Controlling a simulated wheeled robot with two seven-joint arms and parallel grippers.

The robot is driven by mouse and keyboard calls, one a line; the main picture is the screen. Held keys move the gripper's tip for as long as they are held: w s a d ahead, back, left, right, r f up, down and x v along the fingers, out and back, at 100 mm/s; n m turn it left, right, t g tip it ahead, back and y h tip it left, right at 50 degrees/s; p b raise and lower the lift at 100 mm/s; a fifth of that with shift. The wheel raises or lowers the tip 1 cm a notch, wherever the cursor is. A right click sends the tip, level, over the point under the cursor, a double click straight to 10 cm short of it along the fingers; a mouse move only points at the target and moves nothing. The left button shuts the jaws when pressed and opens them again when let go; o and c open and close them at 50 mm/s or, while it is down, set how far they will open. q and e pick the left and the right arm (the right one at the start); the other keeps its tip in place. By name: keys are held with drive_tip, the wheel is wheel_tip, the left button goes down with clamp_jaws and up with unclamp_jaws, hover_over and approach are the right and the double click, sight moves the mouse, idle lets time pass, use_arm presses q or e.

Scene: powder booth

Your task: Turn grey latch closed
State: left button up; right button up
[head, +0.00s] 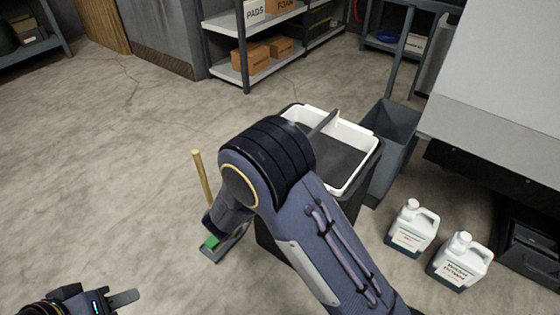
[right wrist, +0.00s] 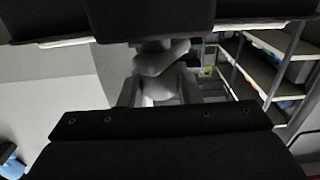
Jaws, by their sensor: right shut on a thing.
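I cannot pick out the grey latch for sure in either view. My right arm (head: 320,235) fills the middle of the head view and hides what lies behind it. A thin grey bar (head: 322,122) shows just past its black joint; I cannot tell what it belongs to. In the right wrist view, dark parts of my right gripper (right wrist: 160,105) fill the top and bottom. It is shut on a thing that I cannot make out. My left gripper (head: 122,298) is at the bottom left, far from the bin; its opening cannot be judged.
A dark bin with a white rim (head: 352,133) stands behind my right arm, a grey bin (head: 400,130) beside it. Two white jugs (head: 412,228) stand at right, below a grey cabinet (head: 500,90). A wooden handle (head: 202,178) stands at left. The left floor is clear.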

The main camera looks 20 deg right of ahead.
drive_tip(key=m+g+h, duration=0.1)
drive_tip(key=g, duration=0.1)
drive_tip(key=m+g+h+p, duration=0.1)
drive_tip(key=m+g, duration=0.1)
drive_tip(key=shift+r+m+g+h, duration=0.1)
drive_tip(key=shift+m+g+h, duration=0.2)
drive_tip(key=shift+g+h, duration=0.1)
drive_tip(key=shift+m+g+h+p, duration=0.5)
drive_tip(key=shift+m+g, duration=1)
drive_tip(key=shift+g, duration=0.8)
drive_tip(key=shift+d+g, duration=0.1)
drive_tip(key=shift+g, duration=0.2)
drive_tip(key=o, duration=0.7)
drive_tip(key=a+p, duration=0.1)
drive_tip(key=a, duration=0.7)
drive_tip(key=shift+s, duration=0.25)
